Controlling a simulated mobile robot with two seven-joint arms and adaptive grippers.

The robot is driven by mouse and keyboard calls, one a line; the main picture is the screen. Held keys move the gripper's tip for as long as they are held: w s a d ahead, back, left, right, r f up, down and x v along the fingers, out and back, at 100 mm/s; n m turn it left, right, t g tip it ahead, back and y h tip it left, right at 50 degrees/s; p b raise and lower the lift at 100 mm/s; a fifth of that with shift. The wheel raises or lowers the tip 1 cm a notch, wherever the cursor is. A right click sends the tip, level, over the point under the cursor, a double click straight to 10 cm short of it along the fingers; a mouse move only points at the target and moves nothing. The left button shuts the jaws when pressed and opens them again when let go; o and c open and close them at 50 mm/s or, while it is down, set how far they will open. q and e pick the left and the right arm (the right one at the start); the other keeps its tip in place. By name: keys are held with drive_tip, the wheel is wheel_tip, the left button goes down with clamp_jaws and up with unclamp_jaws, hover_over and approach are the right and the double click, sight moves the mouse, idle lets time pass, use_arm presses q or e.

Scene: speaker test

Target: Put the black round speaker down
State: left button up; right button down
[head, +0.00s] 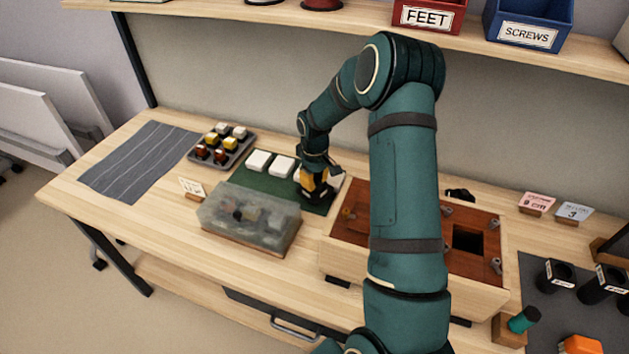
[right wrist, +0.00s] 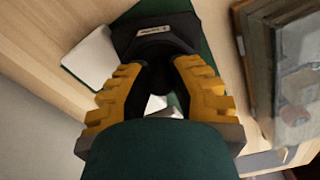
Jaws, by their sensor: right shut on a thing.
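My right gripper (head: 317,182) is over the right end of a dark green mat (head: 264,184) on the bench. Its yellow fingers are shut on the black round speaker (head: 320,196), which shows below them. I cannot tell whether the speaker touches the mat. White square pads (head: 258,161) lie along the mat's back; one is partly hidden by the gripper. My left gripper is not in view.
A translucent box (head: 250,220) stands in front of the mat. A wooden case with a reddish top (head: 350,228) stands just right, partly behind my arm. A tray of small blocks (head: 236,155) and a grey cloth (head: 138,160) lie left. Other black cylinders (head: 555,276) stand far right.

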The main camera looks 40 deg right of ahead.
drive_tip(key=shift+r, duration=0.1)
drive_tip(key=c, duration=0.9)
unclamp_jaws()
wheel_tip(320, 180, up, 12)
drive_tip(key=shift+p, duration=0.95)
